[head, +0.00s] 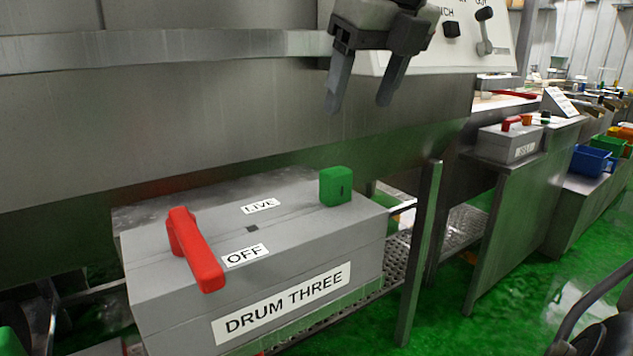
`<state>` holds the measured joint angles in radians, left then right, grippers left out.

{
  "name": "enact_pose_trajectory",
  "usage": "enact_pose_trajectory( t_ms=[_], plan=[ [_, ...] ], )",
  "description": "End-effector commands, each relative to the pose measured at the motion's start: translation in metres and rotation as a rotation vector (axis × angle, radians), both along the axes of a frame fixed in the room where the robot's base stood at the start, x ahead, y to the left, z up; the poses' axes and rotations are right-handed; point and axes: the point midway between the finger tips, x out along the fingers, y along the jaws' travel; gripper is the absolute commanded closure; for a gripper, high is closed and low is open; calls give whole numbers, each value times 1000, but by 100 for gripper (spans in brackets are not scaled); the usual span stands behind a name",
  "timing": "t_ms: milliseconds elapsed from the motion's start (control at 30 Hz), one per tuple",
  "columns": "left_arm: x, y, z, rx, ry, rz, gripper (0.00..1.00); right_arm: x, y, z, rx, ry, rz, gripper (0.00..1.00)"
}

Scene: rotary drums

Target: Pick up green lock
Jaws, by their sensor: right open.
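My left gripper does not show.
A red handle (196,250) lies on the box's left side, by the LIVE and OFF labels. A metal rail (160,50) runs behind, and a control panel (460,40) is at upper right. A steel post (420,255) stands right of the box.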

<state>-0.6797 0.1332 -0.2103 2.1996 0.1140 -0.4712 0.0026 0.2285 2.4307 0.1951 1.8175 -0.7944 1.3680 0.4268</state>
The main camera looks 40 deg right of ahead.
Motion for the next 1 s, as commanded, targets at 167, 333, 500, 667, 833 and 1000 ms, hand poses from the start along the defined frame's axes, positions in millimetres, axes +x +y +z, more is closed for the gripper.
enact_pose_trajectory(
  t_ms=[167,333,500,667,833,1000],
  plan=[
    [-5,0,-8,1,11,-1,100,14,-1,-39,4,7,1,35],
    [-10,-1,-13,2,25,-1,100,27,-3,-70,5,6,3,35],
    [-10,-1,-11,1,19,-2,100,35,-4,-86,5,3,3,35],
    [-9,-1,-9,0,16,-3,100,39,-4,-96,6,5,2,35],
    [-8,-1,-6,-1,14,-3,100,51,-6,-119,7,7,3,35],
    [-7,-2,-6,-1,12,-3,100,57,-6,-134,8,3,3,35]
  ],
)
